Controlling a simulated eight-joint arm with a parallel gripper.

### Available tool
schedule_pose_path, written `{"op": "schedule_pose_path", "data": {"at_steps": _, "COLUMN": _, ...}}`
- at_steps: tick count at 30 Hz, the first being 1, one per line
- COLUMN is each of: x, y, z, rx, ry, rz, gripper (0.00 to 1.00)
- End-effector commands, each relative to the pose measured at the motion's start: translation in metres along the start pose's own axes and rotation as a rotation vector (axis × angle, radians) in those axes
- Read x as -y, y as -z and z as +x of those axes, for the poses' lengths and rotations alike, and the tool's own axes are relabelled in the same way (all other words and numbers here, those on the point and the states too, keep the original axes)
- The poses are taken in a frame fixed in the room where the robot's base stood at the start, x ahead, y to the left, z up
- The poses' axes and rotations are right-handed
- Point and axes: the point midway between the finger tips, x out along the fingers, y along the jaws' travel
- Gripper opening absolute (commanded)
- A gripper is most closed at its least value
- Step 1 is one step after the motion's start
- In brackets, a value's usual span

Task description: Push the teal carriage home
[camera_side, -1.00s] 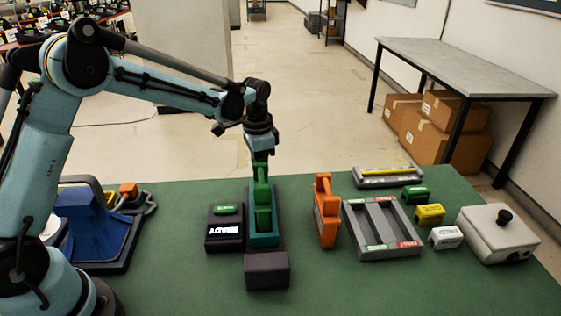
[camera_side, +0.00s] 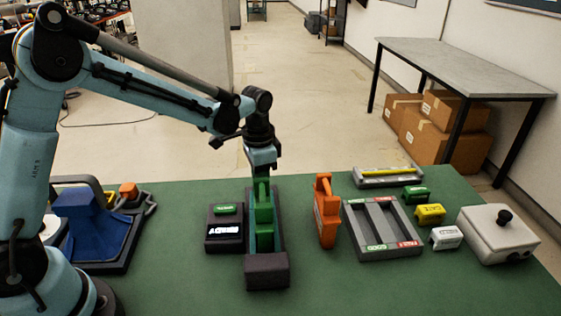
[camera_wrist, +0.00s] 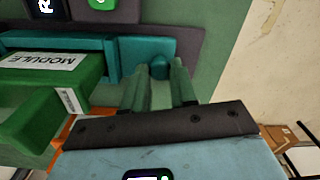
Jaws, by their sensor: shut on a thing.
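The teal carriage (camera_side: 279,236) sits in a dark grey rail (camera_side: 282,210) and carries a green module (camera_side: 264,222). Its near end is close to the dark block (camera_side: 267,270) at the rail's front end. In the wrist view, the teal carriage (camera_wrist: 95,44) lies across the upper left with the green module (camera_wrist: 45,80), labelled MODULE, beside it. My gripper (camera_side: 262,176) is at the far end of the carriage. In the wrist view, my gripper (camera_wrist: 158,75) has its two fingers on either side of a round teal knob (camera_wrist: 158,66), shut on it. The module hides much of the carriage.
A dark box with a display (camera_side: 224,231) stands close left of the rail. An orange handled piece (camera_side: 326,212) stands to the right, then a grey two-slot tray (camera_side: 359,245), several small blocks and a white box (camera_side: 497,235). Green mat is bare in front.

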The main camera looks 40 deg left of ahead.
Motion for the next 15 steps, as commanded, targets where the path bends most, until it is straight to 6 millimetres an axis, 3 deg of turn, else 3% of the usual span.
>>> {"op": "schedule_pose_path", "data": {"at_steps": 3, "x": -0.0065, "y": -0.0006, "z": 0.0, "rx": 0.005, "ry": -0.017, "rz": 0.006, "gripper": 0.0}}
{"op": "schedule_pose_path", "data": {"at_steps": 4, "x": -0.0066, "y": -0.0007, "z": 0.0, "rx": 0.005, "ry": -0.018, "rz": 0.006, "gripper": 0.28}}
{"op": "schedule_pose_path", "data": {"at_steps": 9, "x": -0.0059, "y": -0.0007, "z": 0.0, "rx": 0.005, "ry": -0.016, "rz": 0.005, "gripper": 0.52}}
{"op": "schedule_pose_path", "data": {"at_steps": 15, "x": -0.0043, "y": -0.0006, "z": 0.0001, "rx": 0.004, "ry": -0.013, "rz": 0.004, "gripper": 0.52}}
